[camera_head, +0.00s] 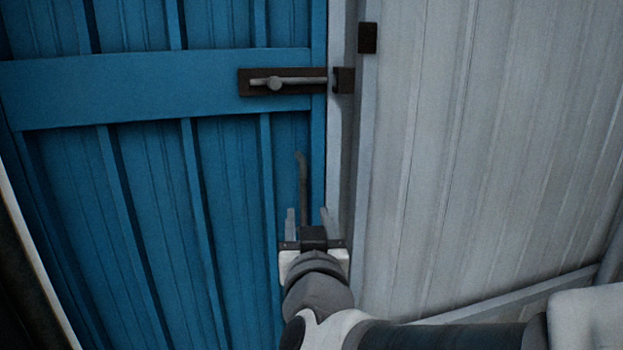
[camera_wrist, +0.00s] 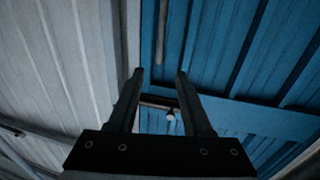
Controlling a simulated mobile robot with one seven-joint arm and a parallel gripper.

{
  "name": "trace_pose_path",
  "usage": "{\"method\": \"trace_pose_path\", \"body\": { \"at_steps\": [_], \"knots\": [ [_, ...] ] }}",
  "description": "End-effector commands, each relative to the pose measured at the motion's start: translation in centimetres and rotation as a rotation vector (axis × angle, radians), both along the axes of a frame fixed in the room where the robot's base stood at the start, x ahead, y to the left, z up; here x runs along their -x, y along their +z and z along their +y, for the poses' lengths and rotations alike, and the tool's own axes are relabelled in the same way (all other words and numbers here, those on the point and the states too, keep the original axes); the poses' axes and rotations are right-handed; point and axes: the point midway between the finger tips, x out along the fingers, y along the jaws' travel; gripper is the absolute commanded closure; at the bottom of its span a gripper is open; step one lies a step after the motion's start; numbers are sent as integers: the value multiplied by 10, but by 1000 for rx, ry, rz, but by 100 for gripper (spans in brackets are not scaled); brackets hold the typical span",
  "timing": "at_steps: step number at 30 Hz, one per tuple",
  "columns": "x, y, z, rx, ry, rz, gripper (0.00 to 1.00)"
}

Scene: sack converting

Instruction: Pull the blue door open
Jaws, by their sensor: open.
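The blue door (camera_head: 150,90) fills the left of the head view and looks shut against the pale frame (camera_head: 340,150). A thin upright grey handle (camera_head: 302,185) is near its right edge. A sliding bolt (camera_head: 275,83) sits on a dark plate higher up; its rod seems to end short of the dark keeper (camera_head: 343,80). My gripper (camera_head: 308,218) is open at the lower part of the handle, which appears between the fingers; contact cannot be told. In the wrist view, the fingers (camera_wrist: 159,75) are apart, with the blue door (camera_wrist: 225,50) and the handle (camera_wrist: 161,35) beyond.
A pale corrugated wall (camera_head: 480,130) stands right of the door frame, with a rail (camera_head: 510,295) low along it. A small dark block (camera_head: 368,38) is on the frame above the keeper. A pale edge (camera_head: 35,260) runs along the far left.

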Motion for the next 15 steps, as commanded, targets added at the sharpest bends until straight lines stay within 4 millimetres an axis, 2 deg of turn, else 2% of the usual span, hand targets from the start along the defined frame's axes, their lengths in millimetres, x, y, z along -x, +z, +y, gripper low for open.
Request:
{"method": "trace_pose_path", "body": {
  "at_steps": [5,15],
  "knots": [
    [-19,3,2,5,2,3,50],
    [-35,5,2,8,-10,2,50]
  ]
}}
